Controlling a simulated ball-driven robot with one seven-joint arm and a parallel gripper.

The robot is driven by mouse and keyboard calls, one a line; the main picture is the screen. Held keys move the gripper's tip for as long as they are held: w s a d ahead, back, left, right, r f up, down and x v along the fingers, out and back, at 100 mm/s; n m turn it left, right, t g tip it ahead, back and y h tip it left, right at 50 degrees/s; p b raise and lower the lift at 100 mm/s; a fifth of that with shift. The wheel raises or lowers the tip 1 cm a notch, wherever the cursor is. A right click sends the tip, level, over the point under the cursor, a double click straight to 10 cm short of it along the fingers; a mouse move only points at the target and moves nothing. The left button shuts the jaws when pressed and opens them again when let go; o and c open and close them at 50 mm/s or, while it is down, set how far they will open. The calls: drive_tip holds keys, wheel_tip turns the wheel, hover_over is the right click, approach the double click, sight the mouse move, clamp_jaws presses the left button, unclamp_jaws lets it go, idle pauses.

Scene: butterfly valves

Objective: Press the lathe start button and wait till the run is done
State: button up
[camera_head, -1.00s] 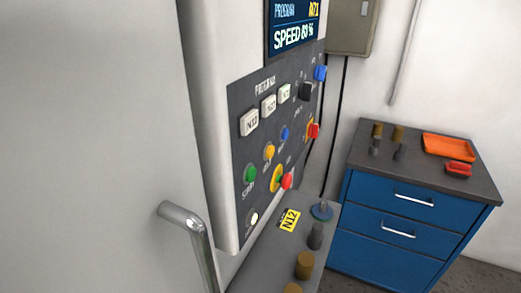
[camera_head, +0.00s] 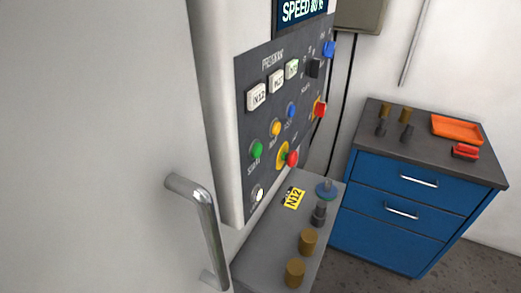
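The lathe's control panel (camera_head: 262,130) stands left of centre on the white machine housing. The green start button (camera_head: 257,150) sits at the panel's lower left, with a label under it. A white round button (camera_head: 258,194) is near the panel's bottom. The screen (camera_head: 301,12) shows "SPEED 80 %" and is cut off at the top. My gripper is not in view.
A grey door with a handle (camera_head: 205,220) fills the left. A grey shelf (camera_head: 262,240) below the panel holds a yellow N12 tag (camera_head: 293,198) and several cylindrical parts. A blue drawer cabinet (camera_head: 395,205) with an orange tray (camera_head: 457,129) stands at right. Some floor shows at lower right.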

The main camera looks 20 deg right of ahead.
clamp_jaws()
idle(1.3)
